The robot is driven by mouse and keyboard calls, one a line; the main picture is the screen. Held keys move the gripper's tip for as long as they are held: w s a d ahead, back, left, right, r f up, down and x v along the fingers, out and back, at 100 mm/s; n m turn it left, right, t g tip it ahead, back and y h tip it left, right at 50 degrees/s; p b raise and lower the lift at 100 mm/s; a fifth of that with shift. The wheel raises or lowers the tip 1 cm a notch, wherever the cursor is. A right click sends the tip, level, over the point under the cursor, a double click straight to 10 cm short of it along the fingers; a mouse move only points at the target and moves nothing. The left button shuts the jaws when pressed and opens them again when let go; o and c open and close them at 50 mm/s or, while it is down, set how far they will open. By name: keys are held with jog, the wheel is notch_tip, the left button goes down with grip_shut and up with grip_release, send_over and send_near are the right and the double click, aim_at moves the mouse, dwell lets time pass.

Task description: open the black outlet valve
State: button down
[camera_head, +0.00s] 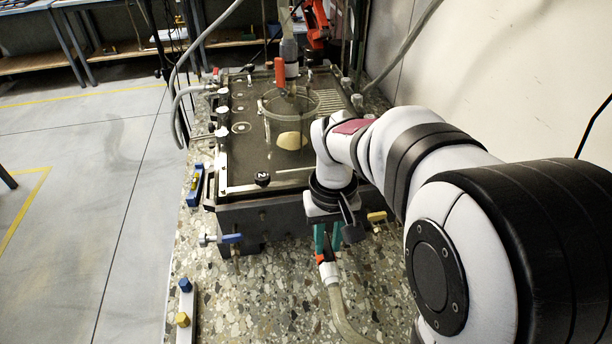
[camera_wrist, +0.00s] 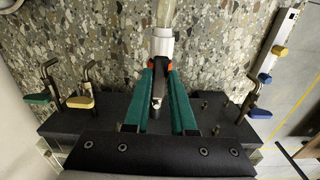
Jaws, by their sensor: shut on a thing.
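The black outlet valve shows in the wrist view as a short black lever (camera_wrist: 157,88) between my green fingers, below a white hose fitting (camera_wrist: 162,46). In the head view my gripper (camera_head: 326,256) points down at the front of the dark tank (camera_head: 262,212). The white fitting (camera_head: 328,272) and its hose (camera_head: 344,312) lie just in front. The lever is not clear in that view.
A blue-handled valve (camera_head: 230,238) sits left of my gripper, and a yellow-handled one (camera_head: 377,216) to the right. The wrist view also shows a green-handled valve (camera_wrist: 38,98). A rail with blue and yellow knobs (camera_head: 184,310) lies at the left. Bare speckled bench (camera_head: 265,295) lies in front.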

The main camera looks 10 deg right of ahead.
aim_at(328, 249)
jog(key=shift+d, duration=0.1)
dwell(0.4)
jog(key=c, duration=0.7)
grip_release()
jog(key=shift+c, duration=0.2)
notch_tip(328, 249, up, 16)
jog(key=shift+f, duration=0.1)
jog(key=s+a+f+m+y, duration=0.1)
jog(key=s+a+f+m, duration=0.1)
jog(key=s+f, duration=0.4)
jog(key=s+a+f+m, duration=0.2)
jog(key=s+f, duration=0.5)
jog(key=s, duration=0.7)
jog(key=shift+a+f+m+y, duration=0.3)
jog(key=shift+m+y, duration=0.1)
jog(key=shift+m, duration=0.4)
